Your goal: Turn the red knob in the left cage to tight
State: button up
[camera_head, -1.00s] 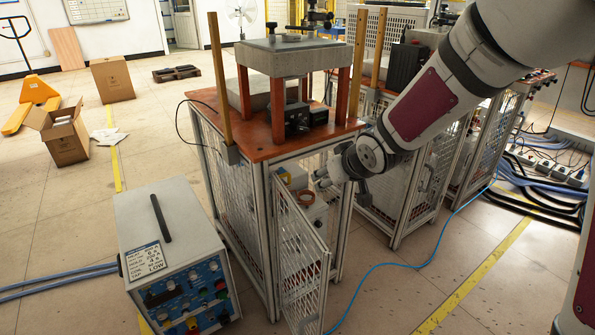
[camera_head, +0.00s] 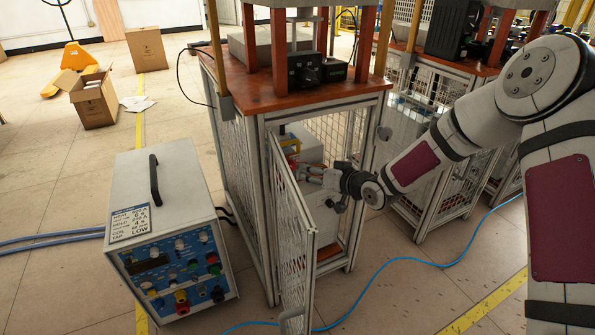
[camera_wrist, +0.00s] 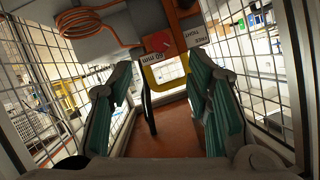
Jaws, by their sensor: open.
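The left cage (camera_head: 262,190) stands under the wooden tabletop with its mesh door (camera_head: 293,250) swung open. My gripper (camera_head: 304,173) is inside the door opening, its fingers pointing left into the cage. A small red and yellow fitting (camera_head: 291,148) shows just beyond the fingertips. In the wrist view, the open gripper (camera_wrist: 163,100) has its two green-padded fingers wide apart with nothing between them. I cannot clearly make out the knob's shape or setting.
A copper coil (camera_wrist: 88,22) is at the upper left of the wrist view. Cage mesh (camera_wrist: 262,60) runs close on the right side. A grey power unit (camera_head: 170,230) stands left of the cage. A blue cable (camera_head: 400,261) lies on the floor.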

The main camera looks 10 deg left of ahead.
aim_at(293, 167)
jog(key=b+x, duration=0.3)
jog(key=x, duration=0.7)
jog(key=shift+f, duration=0.1)
grip_shut()
